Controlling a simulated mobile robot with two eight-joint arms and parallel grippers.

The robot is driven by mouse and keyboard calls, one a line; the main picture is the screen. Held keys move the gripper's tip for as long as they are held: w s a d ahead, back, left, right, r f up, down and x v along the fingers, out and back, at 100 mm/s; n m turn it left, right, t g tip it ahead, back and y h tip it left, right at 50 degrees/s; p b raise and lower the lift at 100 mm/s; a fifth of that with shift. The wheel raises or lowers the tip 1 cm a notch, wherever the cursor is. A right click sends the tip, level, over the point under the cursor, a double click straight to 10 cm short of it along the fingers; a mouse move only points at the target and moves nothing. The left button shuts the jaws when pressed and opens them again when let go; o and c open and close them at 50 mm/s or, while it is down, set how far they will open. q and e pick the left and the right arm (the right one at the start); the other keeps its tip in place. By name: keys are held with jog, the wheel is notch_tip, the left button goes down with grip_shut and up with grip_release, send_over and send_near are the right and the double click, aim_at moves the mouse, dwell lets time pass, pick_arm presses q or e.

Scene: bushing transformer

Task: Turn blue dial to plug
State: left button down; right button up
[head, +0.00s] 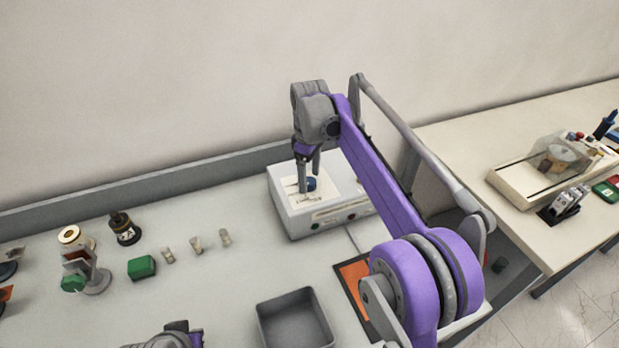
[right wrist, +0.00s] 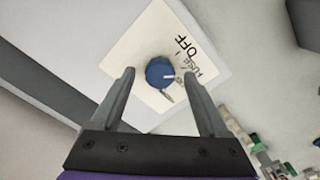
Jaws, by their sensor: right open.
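The blue dial (head: 311,184) sits on a pale label plate on top of a white box (head: 292,222). My right gripper (head: 309,182) is above the plate, pointing down. In the right wrist view its two fingers (right wrist: 161,80) are apart with the dial seen between them and clear gaps on both sides. Part of my left arm shows at the bottom edge of the head view; its fingertips cannot be made out clearly.
A grey tray (head: 294,318) stands in front of the box. A green block (head: 142,267), several small cylinders and a black-and-brown bushing (head: 124,228) stand to the left. A second table (head: 540,225) with equipment is at the right. A grey ledge runs along the wall.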

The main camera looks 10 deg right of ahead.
jog(key=shift+f, duration=0.3)
grip_shut()
dwell(0.3)
jog(key=shift+m, duration=0.3)
pick_arm(q)
jog(key=shift+w+r+p, duration=0.2)
jog(key=shift+r+p, duration=0.1)
jog(key=shift+r, duration=0.1)
pick_arm(e)
jog(key=m, duration=0.2)
jog(key=shift+m, duration=0.3)
pick_arm(q)
jog(key=shift+w+r, duration=0.15)
jog(key=shift+r, duration=0.2)
pick_arm(e)
jog(key=shift+m, duration=2.2)
